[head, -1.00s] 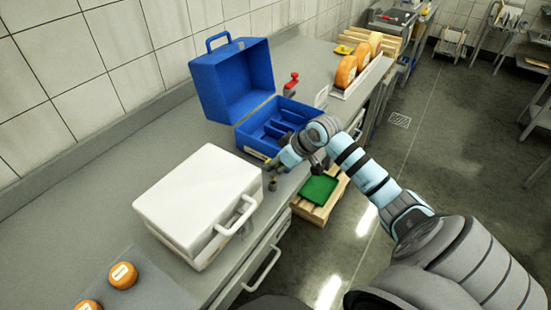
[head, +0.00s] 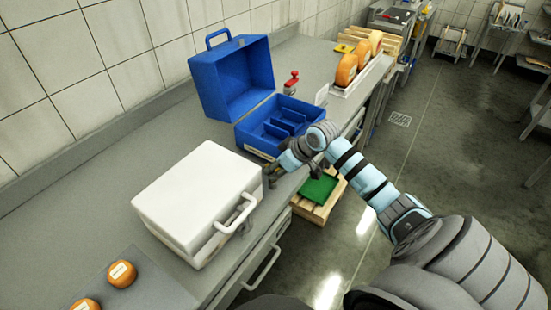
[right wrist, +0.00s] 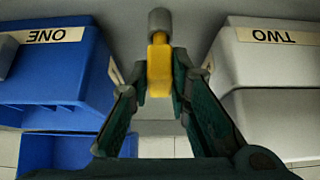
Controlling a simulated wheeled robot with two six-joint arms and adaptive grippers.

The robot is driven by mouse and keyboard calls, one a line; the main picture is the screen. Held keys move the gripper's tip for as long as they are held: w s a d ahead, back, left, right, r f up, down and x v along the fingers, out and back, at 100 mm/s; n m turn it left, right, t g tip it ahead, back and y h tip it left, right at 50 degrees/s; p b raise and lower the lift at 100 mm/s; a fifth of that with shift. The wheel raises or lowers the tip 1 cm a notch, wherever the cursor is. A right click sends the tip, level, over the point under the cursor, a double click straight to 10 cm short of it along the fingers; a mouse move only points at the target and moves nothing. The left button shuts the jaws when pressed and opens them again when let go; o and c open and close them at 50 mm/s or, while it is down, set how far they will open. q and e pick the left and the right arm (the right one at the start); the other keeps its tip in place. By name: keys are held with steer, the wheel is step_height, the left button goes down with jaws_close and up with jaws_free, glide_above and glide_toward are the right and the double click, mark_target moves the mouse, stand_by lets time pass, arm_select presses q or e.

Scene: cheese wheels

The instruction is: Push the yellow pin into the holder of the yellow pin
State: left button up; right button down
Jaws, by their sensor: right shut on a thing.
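The yellow pin (right wrist: 159,68) is between the fingertips of my right gripper (right wrist: 160,88), which is shut on it. A short grey cylinder (right wrist: 159,22), apparently the pin's holder, is in line with the pin's far end in the right wrist view. The two meet in the picture; I cannot tell whether the pin is inside it or only at its mouth. In the head view my right gripper (head: 271,173) is low over the counter between the white case and the blue box and hides the pin and holder. My left gripper is not in view.
The open blue box (head: 243,80), labelled ONE, and the closed white case (head: 195,190), labelled TWO, flank the gripper closely. A red-handled object (head: 291,82) and orange cheese wheels (head: 347,70) stand farther back. A green tray (head: 318,187) lies below the counter edge.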

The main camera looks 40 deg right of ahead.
steer(key=shift+f+b, duration=0.3)
steer(key=shift+f, duration=0.5)
steer(key=c, duration=1.4)
jaws_free()
steer(key=shift+r, duration=0.1)
steer(key=v, duration=1.2)
